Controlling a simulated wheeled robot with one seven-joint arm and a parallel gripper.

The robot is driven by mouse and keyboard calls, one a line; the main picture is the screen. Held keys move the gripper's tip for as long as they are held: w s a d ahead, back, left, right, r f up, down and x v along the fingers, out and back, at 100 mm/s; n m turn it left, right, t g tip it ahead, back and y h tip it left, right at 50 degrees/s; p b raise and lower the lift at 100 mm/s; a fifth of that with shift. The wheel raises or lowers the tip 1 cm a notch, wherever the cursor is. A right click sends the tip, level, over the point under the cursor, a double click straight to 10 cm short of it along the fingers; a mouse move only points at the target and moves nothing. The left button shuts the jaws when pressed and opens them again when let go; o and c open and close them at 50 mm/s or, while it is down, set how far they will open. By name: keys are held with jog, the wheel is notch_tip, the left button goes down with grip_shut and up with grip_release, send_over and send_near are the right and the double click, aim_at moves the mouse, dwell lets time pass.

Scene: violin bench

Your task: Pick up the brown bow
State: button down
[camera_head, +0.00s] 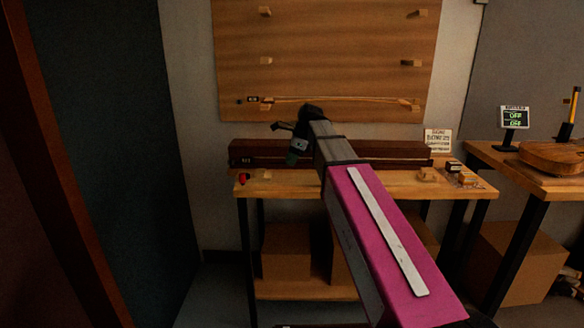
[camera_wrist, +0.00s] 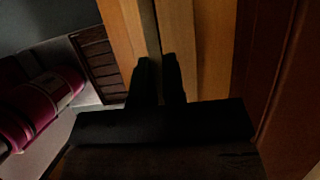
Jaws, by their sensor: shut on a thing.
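In the head view my gripper (camera_head: 295,152) is low over the front bench, close to a long dark red-brown box, and partly hidden by my arm. In the wrist view its two dark fingers (camera_wrist: 157,72) are close together, shut on a thin dark strip (camera_wrist: 150,28) that runs away between paler wood bands. It looks like the stick of the brown bow, but the dim picture hides its ends. A pale-looking bow (camera_head: 340,98) rests across the lowest pegs of the wall board, above and apart from my gripper.
The long dark box (camera_head: 385,150) lies along the back of the wooden bench (camera_head: 300,186). A sign (camera_head: 438,140) and small blocks (camera_head: 467,177) are at its right end. A second bench at right holds a violin (camera_head: 556,156) and a small display (camera_head: 514,117).

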jog(key=s+a+r, duration=0.6)
jog(key=a+r, duration=0.1)
jog(key=a, duration=0.3)
jog(key=shift+d, duration=0.15)
dwell(1.3)
